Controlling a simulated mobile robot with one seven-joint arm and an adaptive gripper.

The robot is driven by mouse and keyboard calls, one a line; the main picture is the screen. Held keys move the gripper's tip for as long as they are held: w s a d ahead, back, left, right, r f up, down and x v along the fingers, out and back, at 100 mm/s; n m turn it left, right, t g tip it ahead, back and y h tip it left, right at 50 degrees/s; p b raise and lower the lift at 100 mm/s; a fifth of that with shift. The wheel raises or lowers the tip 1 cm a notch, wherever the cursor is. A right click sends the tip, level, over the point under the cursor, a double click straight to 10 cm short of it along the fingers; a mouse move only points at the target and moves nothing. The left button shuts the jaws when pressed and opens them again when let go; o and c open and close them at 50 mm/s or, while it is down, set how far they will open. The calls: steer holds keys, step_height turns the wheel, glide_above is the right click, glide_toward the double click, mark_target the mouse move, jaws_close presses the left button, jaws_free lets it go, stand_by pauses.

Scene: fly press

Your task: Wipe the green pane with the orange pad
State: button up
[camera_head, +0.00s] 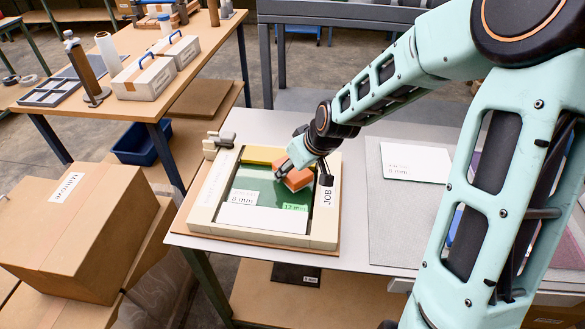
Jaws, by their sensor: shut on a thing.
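The green pane (263,193) lies inside a cream frame (277,235) on the grey table, with a "JOB" label on the frame's right side. The orange pad (298,178) is at the pane's upper right part. My gripper (290,170) is shut on the orange pad from above. The pad is over the pane; I cannot tell whether it touches the glass. My gripper and arm hide part of the pane's upper right and the frame there.
A white plate (415,162) lies on a grey mat to the right. A clamp-like part (218,142) sits at the frame's upper left corner. Cardboard boxes (82,228) stand at left. A wooden bench (140,108) with white cases and a dark tray is at upper left.

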mark_target(308, 170)
steer(key=d+p, duration=0.1)
steer(key=d, duration=0.1)
steer(key=d+p, duration=0.1)
steer(key=shift+s+d+p, duration=0.15)
steer(key=shift+s+p, duration=0.15)
steer(key=shift+s+d+f, duration=0.1)
steer(key=shift+d+f, duration=0.05)
steer(key=shift+d, duration=0.2)
steer(key=shift+a, duration=0.1)
steer(key=shift+w+a+f+b, duration=0.15)
steer(key=shift+a+b, duration=0.25)
steer(key=shift+a, duration=0.3)
steer(key=shift+w+a+f+b, duration=0.1)
steer(key=shift+a+b, duration=0.3)
steer(key=shift+a, duration=0.25)
steer(key=shift+a+r, duration=0.15)
steer(key=shift+a, duration=0.4)
step_height(308, 170, up, 6)
steer(key=p, duration=0.5)
steer(key=shift+w+r, duration=0.15)
